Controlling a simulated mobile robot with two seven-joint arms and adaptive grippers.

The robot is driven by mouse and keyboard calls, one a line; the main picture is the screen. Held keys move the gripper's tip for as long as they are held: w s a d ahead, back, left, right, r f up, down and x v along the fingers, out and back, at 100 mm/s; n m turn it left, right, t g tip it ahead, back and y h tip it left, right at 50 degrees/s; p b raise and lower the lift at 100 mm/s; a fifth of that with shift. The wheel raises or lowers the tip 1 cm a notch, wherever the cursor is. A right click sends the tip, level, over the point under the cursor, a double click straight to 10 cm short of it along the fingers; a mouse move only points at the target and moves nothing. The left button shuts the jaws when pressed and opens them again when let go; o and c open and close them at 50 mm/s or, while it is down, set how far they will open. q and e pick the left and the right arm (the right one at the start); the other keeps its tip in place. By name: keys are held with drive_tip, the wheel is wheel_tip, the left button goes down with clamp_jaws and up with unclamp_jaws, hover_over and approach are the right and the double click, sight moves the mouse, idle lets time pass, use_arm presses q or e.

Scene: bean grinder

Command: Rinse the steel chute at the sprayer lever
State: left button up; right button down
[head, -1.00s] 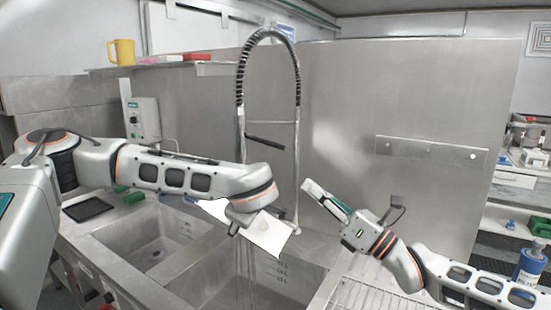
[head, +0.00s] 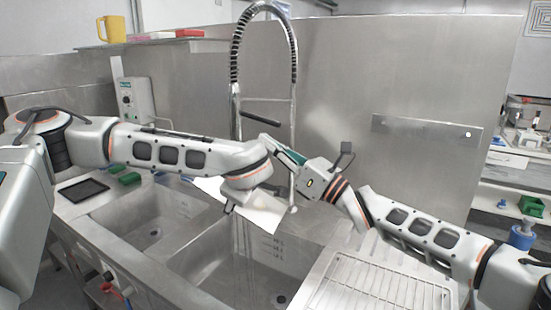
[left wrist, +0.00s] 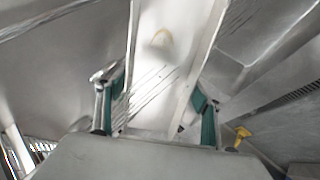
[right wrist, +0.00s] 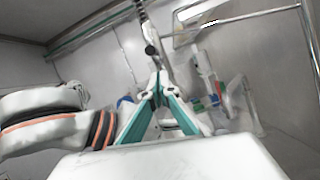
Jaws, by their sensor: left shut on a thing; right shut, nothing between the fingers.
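The steel chute (head: 262,213) is a pale, bright channel held over the right-hand sink basin. In the left wrist view, the chute (left wrist: 165,75) runs away from me between the fingers, with a brownish stain on its floor. My left gripper (left wrist: 158,100) is shut on it; in the head view my left arm partly hides the chute. My right gripper (head: 265,142) is shut and empty, its tips beside the sprayer tap (head: 235,100). In the right wrist view, the tips (right wrist: 158,82) are just below a dark-ended part of the tap; whether they touch the lever is unclear.
Two sink basins (head: 150,222) lie below my arms. A wire rack (head: 375,290) covers the drainer at the right. A yellow mug (head: 111,29) stands on the shelf at upper left. Green sponges (head: 124,177) lie on the left rim. A steel wall stands close behind the tap.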

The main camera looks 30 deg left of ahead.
use_arm(q)
drive_tip(key=shift+d+r, duration=0.15)
use_arm(e)
drive_tip(key=shift+w+d+r, duration=0.1)
drive_tip(key=shift+d+r, duration=0.05)
drive_tip(key=shift+r, duration=0.4)
drive_tip(key=shift+w+d+r, duration=0.1)
drive_tip(key=shift+r, duration=0.4)
